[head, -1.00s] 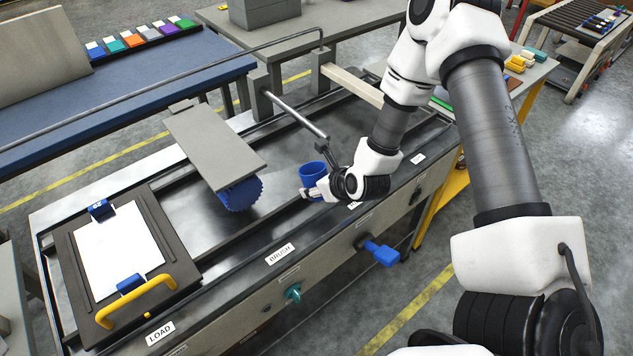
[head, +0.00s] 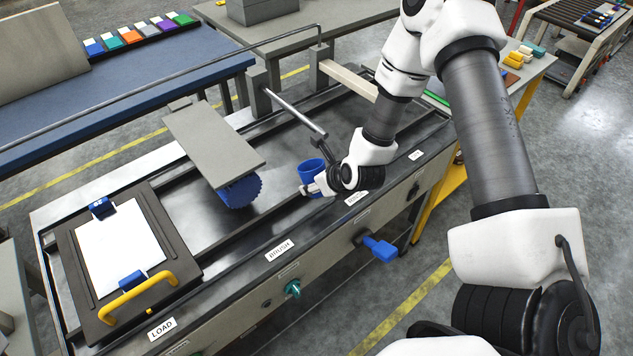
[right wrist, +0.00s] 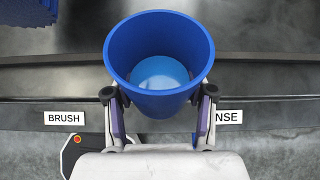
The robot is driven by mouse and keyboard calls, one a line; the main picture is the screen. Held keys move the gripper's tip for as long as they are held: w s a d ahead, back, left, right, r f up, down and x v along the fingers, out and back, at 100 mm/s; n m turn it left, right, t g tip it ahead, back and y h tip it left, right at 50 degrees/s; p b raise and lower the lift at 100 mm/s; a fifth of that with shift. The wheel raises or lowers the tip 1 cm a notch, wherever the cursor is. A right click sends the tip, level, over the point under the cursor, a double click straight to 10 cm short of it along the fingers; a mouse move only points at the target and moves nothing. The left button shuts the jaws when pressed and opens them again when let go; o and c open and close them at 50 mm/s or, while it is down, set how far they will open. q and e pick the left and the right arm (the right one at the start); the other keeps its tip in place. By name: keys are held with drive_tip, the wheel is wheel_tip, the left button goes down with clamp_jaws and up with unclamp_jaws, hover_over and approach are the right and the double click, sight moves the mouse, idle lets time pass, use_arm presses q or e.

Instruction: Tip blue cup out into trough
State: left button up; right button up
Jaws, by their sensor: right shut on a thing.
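The blue cup (head: 311,171) is held over the machine's dark bed, near its front rail. It looks roughly upright in the head view. My right gripper (head: 309,190) is shut on the cup's near side. In the right wrist view the cup (right wrist: 160,62) has its open mouth toward the camera, with lighter blue at the bottom, and the gripper's fingers (right wrist: 160,120) clasp both sides. The trough is not clearly told apart; a dark metal bed (head: 270,180) lies below and around the cup. My left gripper is not in view.
A grey plate with a blue toothed brush roller (head: 240,192) stands left of the cup. A metal bar (head: 297,113) reaches close behind the cup. A board with white paper (head: 120,250) and yellow handle lies at the load end. A blue lever (head: 380,248) sticks out in front.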

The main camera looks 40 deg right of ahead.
drive_tip(key=shift+s+r+g+p, duration=0.1)
drive_tip(key=shift+r+g+p, duration=0.1)
drive_tip(key=shift+g+p, duration=0.45)
drive_tip(key=shift+s+g+p, duration=0.1)
drive_tip(key=shift+g+p, duration=0.35)
drive_tip(key=shift+p, duration=0.25)
idle(0.4)
drive_tip(key=shift+s+r+g+p, duration=0.1)
drive_tip(key=shift+g+p, duration=0.5)
drive_tip(key=shift+p, duration=0.35)
drive_tip(key=shift+s+g+p, duration=0.1)
drive_tip(key=shift+g+p, duration=0.4)
drive_tip(key=shift+p, duration=0.5)
